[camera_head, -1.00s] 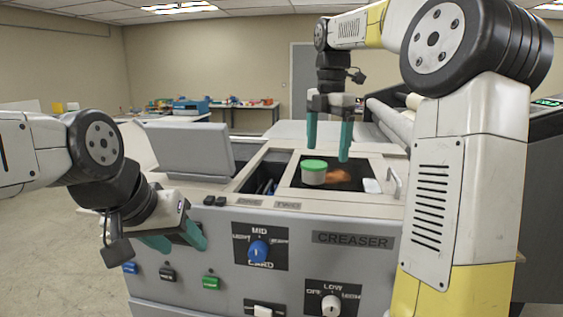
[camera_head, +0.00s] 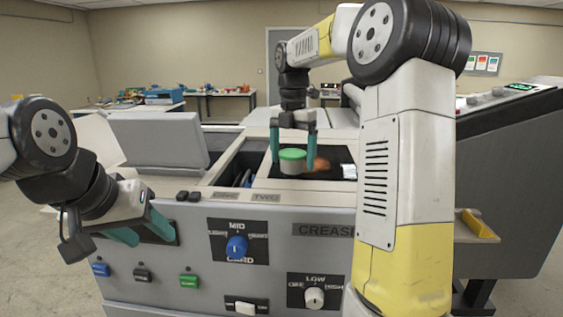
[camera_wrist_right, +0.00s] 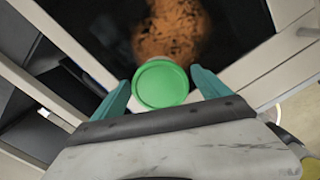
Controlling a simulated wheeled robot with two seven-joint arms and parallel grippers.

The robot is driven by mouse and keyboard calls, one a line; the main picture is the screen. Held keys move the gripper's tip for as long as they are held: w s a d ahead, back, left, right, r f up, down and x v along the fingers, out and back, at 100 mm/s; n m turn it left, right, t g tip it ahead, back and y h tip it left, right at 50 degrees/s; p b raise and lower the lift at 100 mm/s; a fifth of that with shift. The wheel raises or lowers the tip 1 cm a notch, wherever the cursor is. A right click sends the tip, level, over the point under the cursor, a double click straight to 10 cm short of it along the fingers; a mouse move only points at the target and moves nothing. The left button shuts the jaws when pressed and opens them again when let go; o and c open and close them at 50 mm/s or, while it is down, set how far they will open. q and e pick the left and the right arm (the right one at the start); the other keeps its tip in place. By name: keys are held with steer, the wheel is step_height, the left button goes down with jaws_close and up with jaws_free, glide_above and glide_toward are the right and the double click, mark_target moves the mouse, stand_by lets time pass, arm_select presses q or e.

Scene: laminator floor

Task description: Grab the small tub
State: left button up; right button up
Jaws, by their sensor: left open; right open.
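The small tub (camera_head: 292,164) is whitish with a green lid and stands upright on a dark surface inside the machine's open top. It also shows from above in the right wrist view (camera_wrist_right: 160,84). My right gripper (camera_head: 293,163) points down with its teal fingers open on either side of the tub. In the right wrist view the fingers (camera_wrist_right: 162,88) flank the lid with small gaps, the tub between their tips. My left gripper (camera_head: 146,233) is open and empty in front of the machine's face, at the left.
A brown-orange heap (camera_head: 321,165) lies beside the tub. A white piece (camera_head: 349,171) lies at the right of the dark surface. A compartment with blue things (camera_head: 243,178) is to the left. The grey lid (camera_head: 157,142) stands raised. Knobs (camera_head: 237,247) and buttons line the machine's front.

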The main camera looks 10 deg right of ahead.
steer(key=c, duration=1.3)
steer(key=shift+r, duration=0.2)
